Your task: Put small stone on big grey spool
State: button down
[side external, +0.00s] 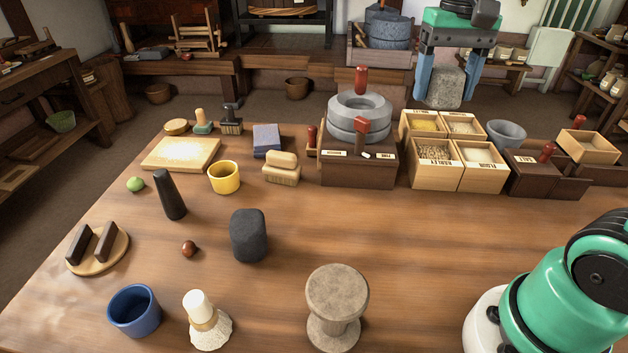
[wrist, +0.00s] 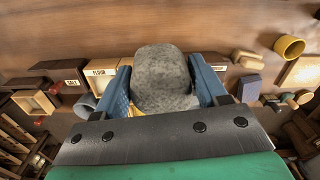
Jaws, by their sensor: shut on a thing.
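A grey speckled stone (side external: 445,88) is between the blue fingers of my gripper (side external: 444,88), which is shut on it. It hangs high in the air beyond the grain boxes, clear of the table. The stone (wrist: 165,78) fills the middle of the wrist view, with a finger of my gripper (wrist: 168,88) on each side. The big grey spool (side external: 336,305) stands upright at the front of the table, with a flat bare top. It is far in front of and left of my gripper. I cannot make out the spool in the wrist view.
A dark rounded block (side external: 248,235), a black pestle-like piece (side external: 169,195) and a blue cup (side external: 135,310) stand on the left half. A stone quern (side external: 360,115) on a dark box and open grain boxes (side external: 435,165) line the back. The table's right middle is clear.

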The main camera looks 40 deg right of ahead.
jog(key=a+r+n, duration=0.3)
jog(key=a+r, duration=0.1)
jog(key=a, duration=0.7)
notch_tip(320, 180, up, 3)
jog(key=n, duration=0.4)
send_over(341, 291)
notch_tip(341, 291, down, 19)
jog(key=shift+f, duration=0.15)
jog(key=shift+f, duration=0.15)
jog(key=shift+c, duration=0.2)
grip_release()
